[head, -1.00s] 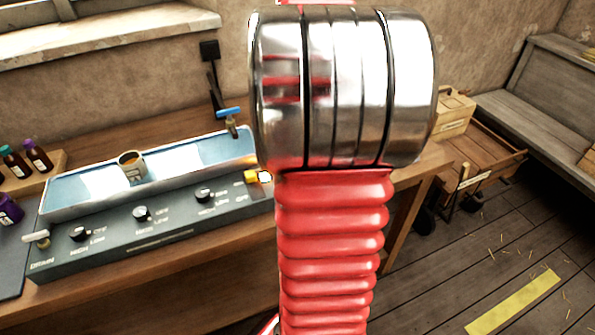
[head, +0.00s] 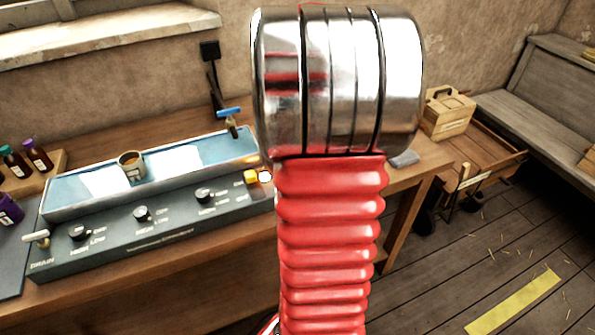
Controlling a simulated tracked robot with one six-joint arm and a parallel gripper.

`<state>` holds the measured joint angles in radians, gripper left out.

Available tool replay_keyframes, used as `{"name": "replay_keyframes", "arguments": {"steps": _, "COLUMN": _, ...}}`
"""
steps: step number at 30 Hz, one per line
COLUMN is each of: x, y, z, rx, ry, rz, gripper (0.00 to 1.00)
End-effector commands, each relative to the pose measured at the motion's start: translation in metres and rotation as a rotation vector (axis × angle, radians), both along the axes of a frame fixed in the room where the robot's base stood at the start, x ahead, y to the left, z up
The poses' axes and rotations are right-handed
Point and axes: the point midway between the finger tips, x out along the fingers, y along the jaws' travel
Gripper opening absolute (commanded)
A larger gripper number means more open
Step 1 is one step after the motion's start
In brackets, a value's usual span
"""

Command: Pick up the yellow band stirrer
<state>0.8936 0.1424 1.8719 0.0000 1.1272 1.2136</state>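I see no yellow band stirrer in the head view. My own red ribbed arm and its large silver joint fill the middle of the view and hide part of the bench behind them. My gripper is not in view. A mug (head: 131,164) stands at the blue-lined bath (head: 75,190), whose dark front panel carries several knobs.
The wooden bench (head: 190,262) runs along the wall. Several bottles (head: 38,155) stand at the far left. A blue-handled tap (head: 230,113) is behind the bath. A grey cloth-like item (head: 404,159) lies on the bench's right end. A wooden box (head: 447,113) stands farther right. Floor at right is mostly open.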

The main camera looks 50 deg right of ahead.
Motion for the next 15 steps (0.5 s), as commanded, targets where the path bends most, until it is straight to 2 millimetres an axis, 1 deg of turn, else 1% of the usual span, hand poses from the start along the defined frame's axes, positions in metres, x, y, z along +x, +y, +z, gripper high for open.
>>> {"name": "replay_keyframes", "arguments": {"steps": 1, "x": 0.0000, "y": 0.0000, "z": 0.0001, "rx": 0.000, "ry": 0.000, "rz": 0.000, "gripper": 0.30}}
{"name": "replay_keyframes", "arguments": {"steps": 12, "x": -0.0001, "y": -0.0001, "z": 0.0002, "rx": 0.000, "ry": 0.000, "rz": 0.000, "gripper": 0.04}}
{"name": "replay_keyframes", "arguments": {"steps": 14, "x": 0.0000, "y": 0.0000, "z": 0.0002, "rx": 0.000, "ry": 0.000, "rz": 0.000, "gripper": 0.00}}
{"name": "replay_keyframes", "arguments": {"steps": 15, "x": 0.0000, "y": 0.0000, "z": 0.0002, "rx": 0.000, "ry": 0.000, "rz": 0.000, "gripper": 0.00}}
